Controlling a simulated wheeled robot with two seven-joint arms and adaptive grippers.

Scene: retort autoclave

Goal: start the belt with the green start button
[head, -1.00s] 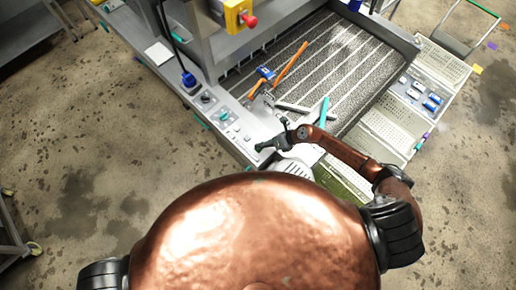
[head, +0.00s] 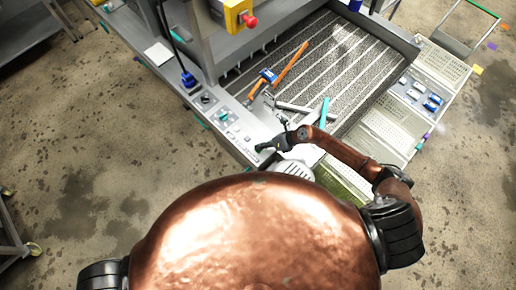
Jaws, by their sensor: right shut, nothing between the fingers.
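My right gripper (head: 266,147) is shut and empty. It is at the near right end of the grey control panel (head: 231,129), low over or beside its corner; I cannot tell whether it touches. The panel runs along the left front edge of the machine and carries several small buttons and knobs. The buttons are too small for me to tell which is the green start button. The belt (head: 345,62), grey with pale lengthwise strips, lies behind the panel. My left gripper is not in view.
A yellow box with a red knob (head: 250,20) hangs on the machine frame above the panel. Orange and blue items (head: 267,75) lie at the belt's near left. Perforated trays (head: 443,62) with small packs stand at the right.

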